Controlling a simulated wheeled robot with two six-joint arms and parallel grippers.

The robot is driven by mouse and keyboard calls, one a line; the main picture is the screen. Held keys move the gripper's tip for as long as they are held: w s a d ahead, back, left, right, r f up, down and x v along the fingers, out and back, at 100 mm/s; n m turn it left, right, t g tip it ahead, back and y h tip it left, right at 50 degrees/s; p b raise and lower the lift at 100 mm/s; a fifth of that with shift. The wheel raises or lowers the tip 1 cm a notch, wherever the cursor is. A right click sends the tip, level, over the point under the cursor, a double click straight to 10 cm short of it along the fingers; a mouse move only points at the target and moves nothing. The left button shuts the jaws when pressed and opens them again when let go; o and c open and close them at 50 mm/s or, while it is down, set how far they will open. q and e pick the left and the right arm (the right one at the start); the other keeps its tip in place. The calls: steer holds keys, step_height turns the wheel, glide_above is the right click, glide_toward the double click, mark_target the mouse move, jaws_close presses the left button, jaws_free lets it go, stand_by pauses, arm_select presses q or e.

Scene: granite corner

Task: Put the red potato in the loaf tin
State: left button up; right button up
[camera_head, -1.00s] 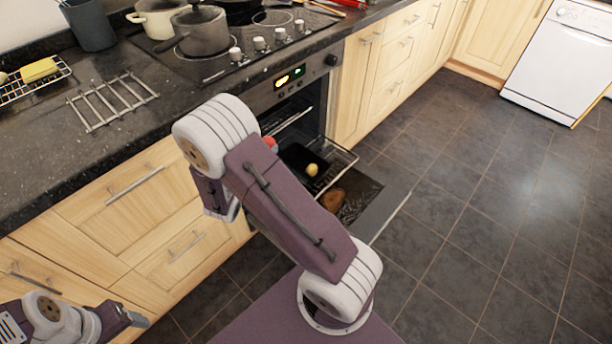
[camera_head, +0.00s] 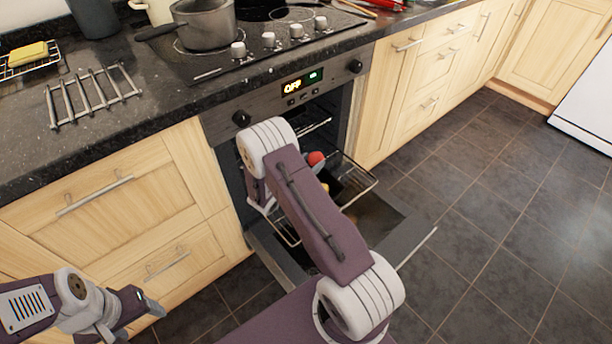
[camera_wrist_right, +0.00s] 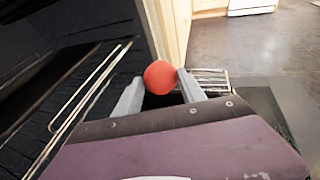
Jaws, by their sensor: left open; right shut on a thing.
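The red potato (camera_head: 316,158) is a round red thing held at the oven front in the head view. It also shows in the right wrist view (camera_wrist_right: 160,77), between the two grey fingertips. My right gripper (camera_wrist_right: 160,86) is shut on it. My right arm hides much of the oven rack in the head view. A dark container (camera_head: 331,182), which looks like the loaf tin, is just below the potato and partly hidden. I cannot tell the gap between them. My left gripper (camera_head: 146,304) is open and empty at lower left, away from the oven.
The oven door (camera_head: 400,240) is folded down, with a wire rack (camera_head: 365,183) above it. The granite counter (camera_head: 150,95) carries a metal trivet (camera_head: 92,95), a yellow sponge (camera_head: 28,54) and a grey saucepan (camera_head: 205,25) on the hob. The tiled floor at right is clear.

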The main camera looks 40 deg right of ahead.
steer(key=w+f+b, duration=0.1)
steer(key=f, duration=0.1)
steer(key=w+f+b, duration=0.1)
steer(key=w+f, duration=0.1)
steer(key=w+f+b, duration=0.1)
steer(key=f, duration=0.2)
steer(key=shift+w+a+b, duration=0.2)
steer(key=shift+a+b, duration=0.05)
steer(key=shift+b, duration=0.05)
steer(key=shift+r, duration=0.2)
steer(key=shift+f+b, duration=0.35)
steer(key=shift+f, duration=0.25)
steer(key=o, duration=1.4)
arm_select(q)
step_height(320, 180, down, 5)
steer(key=shift+f, duration=0.1)
arm_select(e)
steer(key=shift+r, duration=0.1)
